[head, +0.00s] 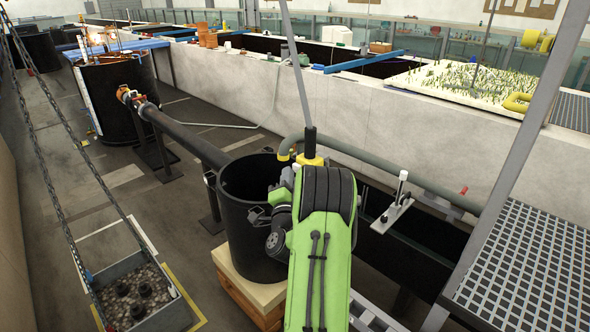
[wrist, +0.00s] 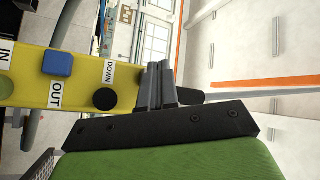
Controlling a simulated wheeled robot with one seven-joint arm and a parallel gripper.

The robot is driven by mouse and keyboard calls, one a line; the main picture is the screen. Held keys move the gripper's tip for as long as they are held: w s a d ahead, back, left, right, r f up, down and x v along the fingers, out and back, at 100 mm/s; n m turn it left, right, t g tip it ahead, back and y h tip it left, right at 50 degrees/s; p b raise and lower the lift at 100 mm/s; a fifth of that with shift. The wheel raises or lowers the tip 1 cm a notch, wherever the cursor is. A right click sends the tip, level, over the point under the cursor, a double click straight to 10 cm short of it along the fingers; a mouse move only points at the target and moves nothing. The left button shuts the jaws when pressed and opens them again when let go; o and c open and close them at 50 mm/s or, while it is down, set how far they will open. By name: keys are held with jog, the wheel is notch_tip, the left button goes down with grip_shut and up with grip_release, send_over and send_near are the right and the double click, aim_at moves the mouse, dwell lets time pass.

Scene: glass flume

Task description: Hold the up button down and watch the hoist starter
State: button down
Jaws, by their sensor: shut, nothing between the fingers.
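A yellow push-button pendant (wrist: 82,62) fills the left of the wrist view, lying sideways. It has a blue button (wrist: 57,64), a black button (wrist: 104,99) near the DOWN label (wrist: 110,72), and labels IN and OUT. My gripper (wrist: 160,70) is shut and empty, its grey fingers in front of the pendant's right end, past DOWN. No up button or label shows; the fingers cover that part. I cannot tell whether they touch it. In the head view the pendant's yellow top (head: 310,160) shows beyond my green arm, which hides the rest. I cannot pick out the hoist starter.
The pendant hangs on a grey line (head: 297,70). A black tank (head: 240,215) stands on a wooden base just left of my arm. Chains (head: 60,200) run to a crate of stones (head: 150,318) at lower left. Grated steps (head: 530,265) and a pale flume wall (head: 390,130) lie right and behind.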

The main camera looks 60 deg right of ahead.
jog(key=shift+s+d, duration=0.2)
jog(key=shift+d, duration=0.5)
dwell(1.8)
jog(key=shift+a, duration=0.1)
dwell(2.7)
jog(key=shift+w+a, duration=0.25)
jog(key=shift+a, duration=0.75)
jog(key=shift+w+a, duration=0.2)
jog(key=shift+a, duration=0.6)
jog(key=shift+w+a, duration=0.15)
jog(key=shift+a, duration=0.65)
jog(key=shift+w+a, duration=0.2)
jog(key=shift+a, duration=0.6)
